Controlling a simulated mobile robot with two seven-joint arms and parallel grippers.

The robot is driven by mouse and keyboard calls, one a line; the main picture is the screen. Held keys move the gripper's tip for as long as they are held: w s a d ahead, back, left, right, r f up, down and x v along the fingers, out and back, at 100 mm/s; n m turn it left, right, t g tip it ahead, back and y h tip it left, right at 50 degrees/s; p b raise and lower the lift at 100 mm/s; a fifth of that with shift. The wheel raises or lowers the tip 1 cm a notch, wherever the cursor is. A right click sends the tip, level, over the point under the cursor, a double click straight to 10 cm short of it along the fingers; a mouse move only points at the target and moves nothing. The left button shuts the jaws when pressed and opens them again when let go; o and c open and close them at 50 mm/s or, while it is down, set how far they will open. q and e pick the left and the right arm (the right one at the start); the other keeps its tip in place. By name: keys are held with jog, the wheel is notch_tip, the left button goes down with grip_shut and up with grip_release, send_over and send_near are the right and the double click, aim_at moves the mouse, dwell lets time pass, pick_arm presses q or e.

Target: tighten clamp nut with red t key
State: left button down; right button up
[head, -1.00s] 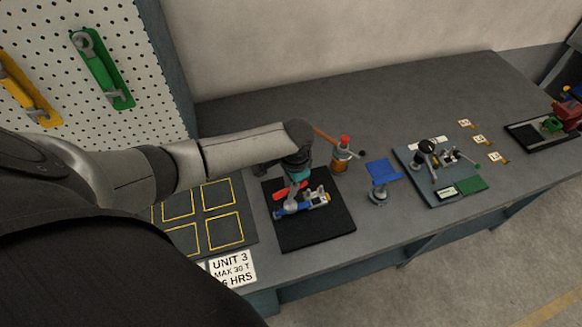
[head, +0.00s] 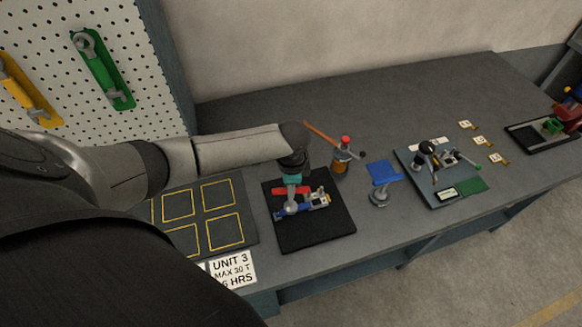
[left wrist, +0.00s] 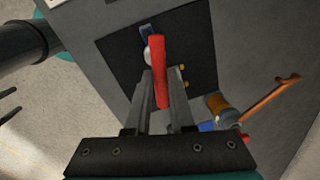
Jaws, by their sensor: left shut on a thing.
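My left gripper (head: 291,201) points down over the black mat (head: 328,229) at the front of the bench. It is shut on the red T key, whose red handle (head: 304,190) sticks out to the right of the fingers. In the left wrist view the red handle (left wrist: 158,68) lies lengthwise across the fingertips. A blue and grey clamp (head: 317,199) lies on the mat just under and beside the gripper. The clamp nut and the key's lower end are hidden by the gripper and handle.
A yellow-gridded mat (head: 231,188) lies left. The back bench is clear.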

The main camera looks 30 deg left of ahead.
pick_arm(q)
jog(key=shift+m, duration=0.7)
jog(key=shift+w+m, duration=0.1)
jog(key=shift+m, duration=1.4)
jog(key=shift+r, duration=0.1)
jog(key=m, duration=0.3)
jog(key=shift+a+h, duration=0.1)
jog(key=shift+h, duration=0.3)
jog(key=shift+n, duration=0.6)
